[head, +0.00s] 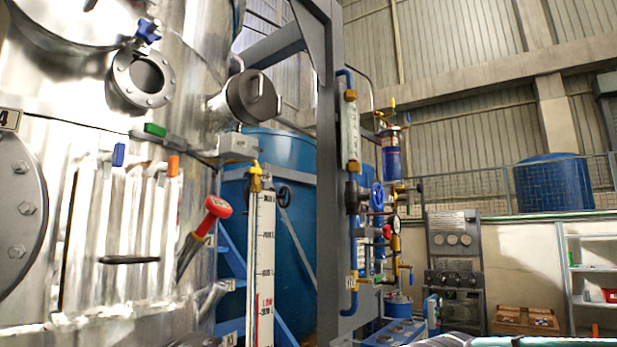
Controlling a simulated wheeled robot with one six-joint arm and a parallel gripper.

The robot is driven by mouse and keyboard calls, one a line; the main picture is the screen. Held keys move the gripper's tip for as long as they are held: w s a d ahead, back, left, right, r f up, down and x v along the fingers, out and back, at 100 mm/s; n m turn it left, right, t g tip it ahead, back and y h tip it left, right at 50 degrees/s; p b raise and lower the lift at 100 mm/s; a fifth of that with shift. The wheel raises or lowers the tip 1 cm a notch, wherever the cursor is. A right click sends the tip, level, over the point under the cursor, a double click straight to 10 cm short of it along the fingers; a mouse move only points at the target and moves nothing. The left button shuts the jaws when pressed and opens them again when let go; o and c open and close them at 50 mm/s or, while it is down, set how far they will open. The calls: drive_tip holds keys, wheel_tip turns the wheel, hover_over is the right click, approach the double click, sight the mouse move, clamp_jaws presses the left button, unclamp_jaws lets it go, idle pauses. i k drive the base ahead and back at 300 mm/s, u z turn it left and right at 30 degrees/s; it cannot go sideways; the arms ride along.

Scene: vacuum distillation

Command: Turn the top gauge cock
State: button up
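A tall white level gauge (265,265) with a black and red scale stands upright in front of the metal vessel, left of the grey column. A yellow cock (256,178) sits at its top end, beside a pipe stub from the vessel. A second, narrower sight glass (351,135) is on the grey column, with a brass fitting (350,96) at its top and another at its bottom. I cannot tell for certain which of these is the top gauge cock. The lower end of the white gauge is cut off by the picture's edge. My gripper is not in view.
The shiny metal vessel (95,80) fills the left, with a red-handled valve (217,207) sticking out near the gauge. The grey column (328,200) stands right of the gauge. Blue tanks are behind. A control panel (454,260) and shelves (590,262) are at the right.

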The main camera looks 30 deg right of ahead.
sight(252, 170)
drive_tip(key=z, duration=0.05)
drive_tip(key=k, duration=0.6)
drive_tip(key=z, duration=0.55)
drive_tip(key=i, duration=1.45)
drive_tip(key=u, duration=0.35)
